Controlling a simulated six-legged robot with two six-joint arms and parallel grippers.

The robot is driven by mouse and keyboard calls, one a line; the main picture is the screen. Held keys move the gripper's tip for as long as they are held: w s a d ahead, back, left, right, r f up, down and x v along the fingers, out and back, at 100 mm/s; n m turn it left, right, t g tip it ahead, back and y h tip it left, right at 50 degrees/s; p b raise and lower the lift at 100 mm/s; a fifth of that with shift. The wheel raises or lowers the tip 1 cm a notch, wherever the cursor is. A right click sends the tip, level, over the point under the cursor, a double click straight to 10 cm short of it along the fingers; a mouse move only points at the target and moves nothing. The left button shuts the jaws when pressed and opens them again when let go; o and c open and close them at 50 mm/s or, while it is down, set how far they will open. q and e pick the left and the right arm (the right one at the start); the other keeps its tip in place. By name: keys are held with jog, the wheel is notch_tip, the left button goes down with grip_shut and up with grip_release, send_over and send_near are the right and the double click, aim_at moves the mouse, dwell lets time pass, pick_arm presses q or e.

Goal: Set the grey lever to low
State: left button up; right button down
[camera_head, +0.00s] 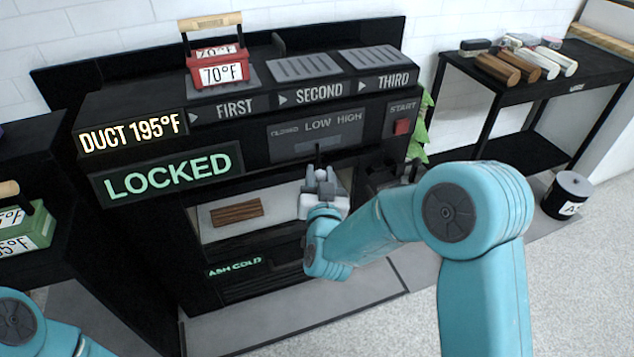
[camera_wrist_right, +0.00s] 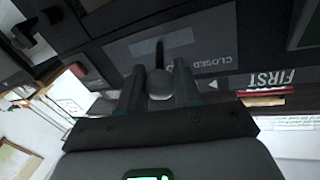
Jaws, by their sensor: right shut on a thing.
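The lever panel (camera_head: 340,130) on the black machine front reads CLOSED, LOW and HIGH from left to right. The grey lever's dark stem (camera_head: 318,153) sticks out below the word LOW. In the wrist view the rounded grey knob (camera_wrist_right: 160,84) sits between the fingers, and its dark stem (camera_wrist_right: 159,54) runs to the panel, clear of the CLOSED label. My right gripper (camera_head: 321,174) is shut on the lever, and it also shows in the wrist view (camera_wrist_right: 160,88). My left gripper is out of view; only part of my left arm shows at lower left.
A LOCKED sign (camera_head: 168,173) and a red START button (camera_head: 402,127) are on the machine. A red 70°F box (camera_head: 217,73) stands above FIRST. A wood piece (camera_head: 237,212) lies in the opening below. A side table (camera_head: 545,90) holds logs at right.

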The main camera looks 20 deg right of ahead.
jog(key=shift+s+d+f+n+y+b, duration=0.1)
jog(key=shift+d+f+n+y+b, duration=0.1)
jog(key=shift+d+y+b, duration=0.15)
jog(key=shift+s+d+f+n+y+b, duration=0.1)
jog(key=shift+d+n+y+b, duration=0.1)
jog(key=shift+d+y+b, duration=0.1)
jog(key=shift+d+r+b, duration=0.15)
jog(key=shift+d+b, duration=0.65)
jog(key=shift+d, duration=0.4)
jog(key=c, duration=0.8)
grip_release()
jog(key=shift+s, duration=0.1)
